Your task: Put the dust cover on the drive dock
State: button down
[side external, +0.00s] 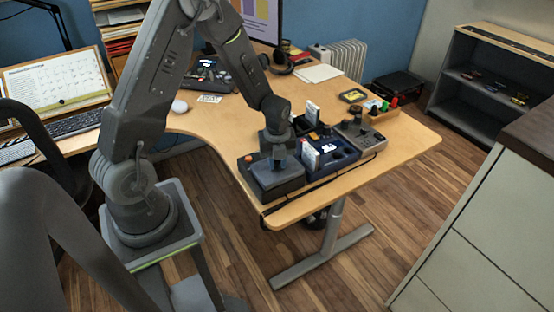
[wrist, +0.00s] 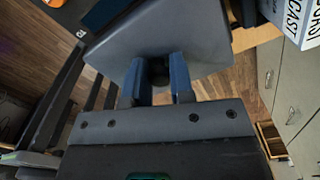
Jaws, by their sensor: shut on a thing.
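The dust cover is a plain grey box-like shell (side external: 277,178), under my gripper (side external: 278,152) at the near-left edge of the desk.
A blue unit with white cards (side external: 322,165) stands just right of the cover. A grey joystick unit (side external: 360,134) stands further right. A cable runs along the desk's front edge (side external: 310,200). The desk's left middle (side external: 215,125) is clear.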

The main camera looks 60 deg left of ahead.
jog(key=shift+f, duration=0.45)
jog(key=c, duration=1.3)
grip_release()
jog(key=shift+o, duration=0.2)
jog(key=shift+r, duration=5.5)
jog(key=shift+r, duration=0.1)
jog(key=s+d+r+n+t, duration=0.2)
jog(key=s+d+r+n, duration=0.4)
jog(key=n, duration=0.5)
jog(key=s+d+r+n+t, duration=0.3)
jog(key=s+d+r+n, duration=0.3)
jog(key=s+r+n, duration=0.3)
notch_tip(320, 180, up, 2)
jog(key=n, duration=0.2)
jog(key=shift+s+d+n+t, duration=0.2)
jog(key=shift+s+n+t, duration=0.1)
jog(key=shift+s, duration=0.05)
